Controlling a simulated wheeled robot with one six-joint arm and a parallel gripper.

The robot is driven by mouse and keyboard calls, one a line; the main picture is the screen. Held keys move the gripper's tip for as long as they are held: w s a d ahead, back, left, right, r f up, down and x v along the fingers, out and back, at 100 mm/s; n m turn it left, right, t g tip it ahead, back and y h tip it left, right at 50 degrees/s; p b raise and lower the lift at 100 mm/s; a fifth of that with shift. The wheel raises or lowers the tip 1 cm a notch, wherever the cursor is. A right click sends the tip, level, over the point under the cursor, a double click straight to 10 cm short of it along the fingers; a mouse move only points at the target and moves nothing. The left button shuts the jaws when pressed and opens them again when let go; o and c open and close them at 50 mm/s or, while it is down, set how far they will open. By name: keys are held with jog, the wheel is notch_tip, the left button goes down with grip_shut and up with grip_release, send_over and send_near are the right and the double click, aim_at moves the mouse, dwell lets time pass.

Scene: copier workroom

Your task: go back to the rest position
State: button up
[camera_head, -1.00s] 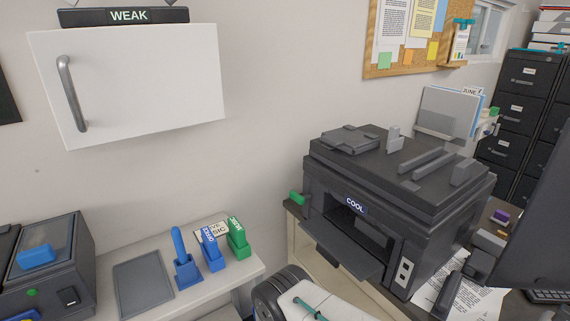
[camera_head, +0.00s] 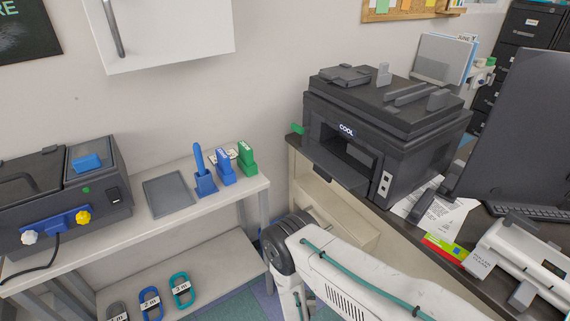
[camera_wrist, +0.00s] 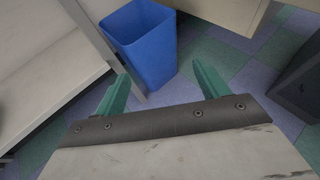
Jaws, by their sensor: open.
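My gripper (camera_wrist: 160,84) shows in the wrist view with its two green fingers spread apart and nothing between them. It points down towards the checkered floor (camera_wrist: 226,62), close to a blue bin (camera_wrist: 145,42). In the head view my white arm reaches in from the lower right, in front of the table with the printer. The fingertips are hidden in the head view.
A black printer (camera_head: 385,130) with an open front door stands on the right-hand table. A white bench (camera_head: 120,222) on the left holds a black machine (camera_head: 105,180), a grey tray (camera_head: 168,192) and stamps (camera_head: 225,168). Coiled cables (camera_head: 181,291) lie on its lower shelf.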

jog(key=s+d+r+m+h, duration=0.1)
jog(key=d+r+m+h, duration=0.2)
jog(key=d+r+h, duration=0.3)
jog(key=s+d+r+m+g+h, duration=0.15)
jog(key=d+r+m+g, duration=0.3)
jog(key=r, duration=0.55)
jog(key=d+r+m+g+h, duration=0.3)
jog(key=r+m, duration=0.3)
jog(key=r, duration=0.4)
jog(key=d+r+m+g+h, duration=0.3)
jog(key=d+r+m+g, duration=0.15)
jog(key=r, duration=0.55)
jog(key=s+d+r+m+y, duration=0.1)
jog(key=s+r+m+y, duration=0.3)
jog(key=r, duration=0.7)
jog(key=s+d+r+m+y, duration=0.1)
jog(key=s+r+m+y, duration=0.4)
jog(key=s+r+m, duration=0.3)
jog(key=s+d+r+m+y, duration=0.1)
jog(key=s+r+m+y, duration=0.4)
jog(key=s+r, duration=0.9)
notch_tip(320, 180, up, 2)
jog(key=shift+d+r+m, duration=0.15)
jog(key=shift+d+m, duration=0.05)
jog(key=shift+m, duration=0.3)
